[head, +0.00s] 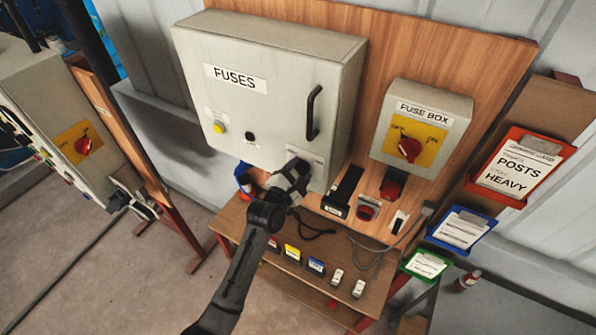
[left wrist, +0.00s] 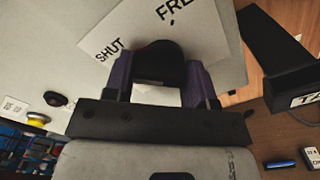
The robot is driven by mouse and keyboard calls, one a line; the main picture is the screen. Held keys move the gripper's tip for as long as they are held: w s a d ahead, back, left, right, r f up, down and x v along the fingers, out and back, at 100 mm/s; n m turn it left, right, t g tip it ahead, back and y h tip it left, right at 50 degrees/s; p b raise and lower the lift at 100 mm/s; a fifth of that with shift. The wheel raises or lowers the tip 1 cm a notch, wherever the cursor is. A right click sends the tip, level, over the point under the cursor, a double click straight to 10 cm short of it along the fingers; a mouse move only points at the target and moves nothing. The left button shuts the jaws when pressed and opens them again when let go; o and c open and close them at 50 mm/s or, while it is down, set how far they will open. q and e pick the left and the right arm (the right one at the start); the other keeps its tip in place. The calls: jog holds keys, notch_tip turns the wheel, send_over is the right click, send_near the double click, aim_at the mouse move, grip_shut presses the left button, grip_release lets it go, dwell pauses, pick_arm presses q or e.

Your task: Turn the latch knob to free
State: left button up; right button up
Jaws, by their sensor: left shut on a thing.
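The latch knob (left wrist: 158,60) is black and rounded. It sits at the lower part of the grey FUSES cabinet (head: 265,85), against a white label (left wrist: 120,45) with SHUT at its left and FREE at its upper right. My left gripper (head: 292,178) is at the cabinet's lower right corner in the head view and covers the knob there. In the left wrist view its two purple-grey fingers (left wrist: 160,82) stand on either side of the knob, shut on it. How far the knob is turned is hard to tell. My right gripper is not in view.
A black door handle (head: 313,112) is above the gripper. A fuse box (head: 422,125) with a red switch is to the right. A wooden bench (head: 345,300) below carries small coloured blocks and a cable. Red-based devices (head: 367,208) stand close right of the gripper.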

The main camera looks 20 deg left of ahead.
pick_arm(q)
jog(key=shift+c, duration=1.4)
jog(key=shift+r, duration=0.1)
jog(key=m+p, duration=0.1)
jog(key=m, duration=0.3)
jog(key=shift+r, duration=0.1)
jog(key=m+p, duration=0.1)
jog(key=m, duration=0.3)
jog(key=shift+m, duration=0.3)
jog(key=m, duration=0.2)
jog(key=m+p, duration=0.1)
jog(key=m, duration=0.2)
jog(key=shift+d+r, duration=0.1)
jog(key=shift+d, duration=0.1)
jog(key=shift+d+m+p, duration=0.1)
jog(key=shift+m+p, duration=0.25)
jog(key=shift+m, duration=1.85)
